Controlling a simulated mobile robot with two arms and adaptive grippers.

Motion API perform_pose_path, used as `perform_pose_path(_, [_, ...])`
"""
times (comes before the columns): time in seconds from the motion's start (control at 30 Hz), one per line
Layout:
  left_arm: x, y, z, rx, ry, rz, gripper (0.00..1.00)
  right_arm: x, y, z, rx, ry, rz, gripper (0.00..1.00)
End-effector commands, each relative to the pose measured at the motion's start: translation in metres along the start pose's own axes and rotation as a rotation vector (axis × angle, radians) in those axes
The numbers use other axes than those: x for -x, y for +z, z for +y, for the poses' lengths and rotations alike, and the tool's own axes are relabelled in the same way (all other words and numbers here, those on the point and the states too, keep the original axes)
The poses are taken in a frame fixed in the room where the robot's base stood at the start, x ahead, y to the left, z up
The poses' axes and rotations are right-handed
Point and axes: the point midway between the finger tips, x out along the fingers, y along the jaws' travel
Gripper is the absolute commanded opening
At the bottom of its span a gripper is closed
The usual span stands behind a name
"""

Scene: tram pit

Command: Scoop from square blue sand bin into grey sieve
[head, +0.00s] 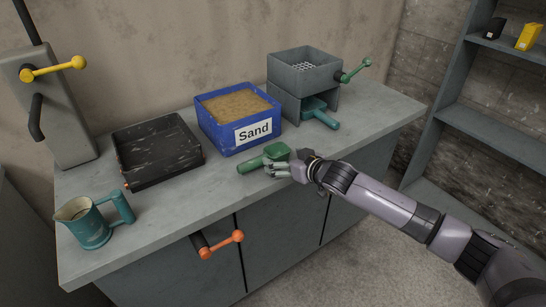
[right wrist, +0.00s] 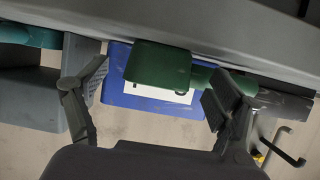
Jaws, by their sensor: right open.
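The square blue sand bin (head: 213,127), full of sand (head: 238,104) and labelled "Sand", stands on the bench. The grey sieve (head: 295,70) sits on a grey stand to its right, with mesh inside and a green side handle (head: 355,71). A green scoop (head: 273,153) lies in front of the bin, its handle pointing left. My right gripper (head: 278,169) is open at the scoop's near side. In the right wrist view the scoop (right wrist: 160,67) shows between the open fingers, with the blue bin (right wrist: 119,91) behind it. I cannot tell whether the fingers touch it. My left gripper is out of view.
A teal scoop or tray (head: 321,113) sits under the sieve stand. A black tray (head: 155,150) and a teal jug (head: 90,227) stand on the left of the grey bench (head: 190,203). An orange handle (head: 220,245) juts from the front. Shelves (head: 470,120) stand at right.

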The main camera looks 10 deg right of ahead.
Motion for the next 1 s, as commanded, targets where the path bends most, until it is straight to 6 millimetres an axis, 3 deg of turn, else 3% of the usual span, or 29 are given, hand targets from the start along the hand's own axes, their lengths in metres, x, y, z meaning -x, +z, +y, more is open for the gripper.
perform_pose_path(0.17, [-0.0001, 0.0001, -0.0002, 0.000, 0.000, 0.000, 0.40, 0.0001, 0.0000, 0.0002, 0.000, 0.000, 0.000, 0.86])
perform_pose_path(1.0, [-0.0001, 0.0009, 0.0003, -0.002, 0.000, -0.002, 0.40, 0.0005, -0.0007, 0.0003, 0.000, 0.000, 0.002, 0.33])
